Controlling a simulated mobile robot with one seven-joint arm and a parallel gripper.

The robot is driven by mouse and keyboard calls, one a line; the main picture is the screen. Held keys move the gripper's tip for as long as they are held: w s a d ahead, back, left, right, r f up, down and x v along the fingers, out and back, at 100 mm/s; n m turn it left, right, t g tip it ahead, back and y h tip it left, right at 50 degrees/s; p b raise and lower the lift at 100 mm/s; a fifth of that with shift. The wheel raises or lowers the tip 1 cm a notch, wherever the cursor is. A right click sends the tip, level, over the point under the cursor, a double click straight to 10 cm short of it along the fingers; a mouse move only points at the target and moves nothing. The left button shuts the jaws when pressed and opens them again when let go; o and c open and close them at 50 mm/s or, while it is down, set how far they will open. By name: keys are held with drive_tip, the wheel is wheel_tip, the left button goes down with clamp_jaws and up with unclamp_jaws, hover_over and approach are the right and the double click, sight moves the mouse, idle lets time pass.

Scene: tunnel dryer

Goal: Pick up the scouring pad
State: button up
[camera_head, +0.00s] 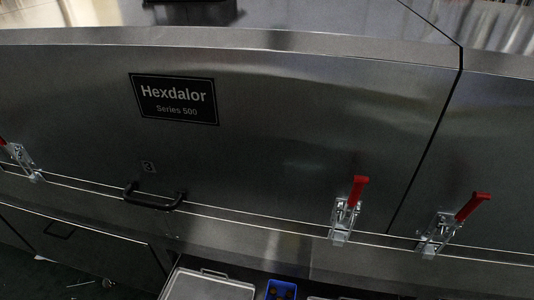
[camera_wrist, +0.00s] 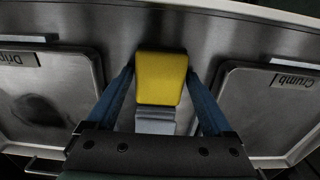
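In the wrist view a yellow block (camera_wrist: 161,78), which looks like the scouring pad, shows between the two blue fingers of my gripper (camera_wrist: 160,72). A pale grey piece (camera_wrist: 155,121) shows just below it, towards my dark palm; I cannot tell whether it is part of the pad. The fingers stand apart, one on each side of the yellow block, with narrow gaps at its edges. I cannot tell how far below the fingertips it is. The pad is not visible in the head view.
Metal trays labelled Drip (camera_wrist: 45,95) and Crumb (camera_wrist: 268,110) flank the pad on bare steel. The head view shows the dryer's steel front (camera_head: 270,130), a black handle (camera_head: 153,200) and red-levered clamps (camera_head: 347,210). A blue item (camera_head: 281,290) is cut off at the bottom edge.

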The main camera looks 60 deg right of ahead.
drive_tip(key=c, duration=1)
drive_tip(key=shift+o, duration=0.2)
drive_tip(key=shift+r, duration=0.1)
wheel_tip(320, 180, up, 10)
drive_tip(key=p, duration=0.4)
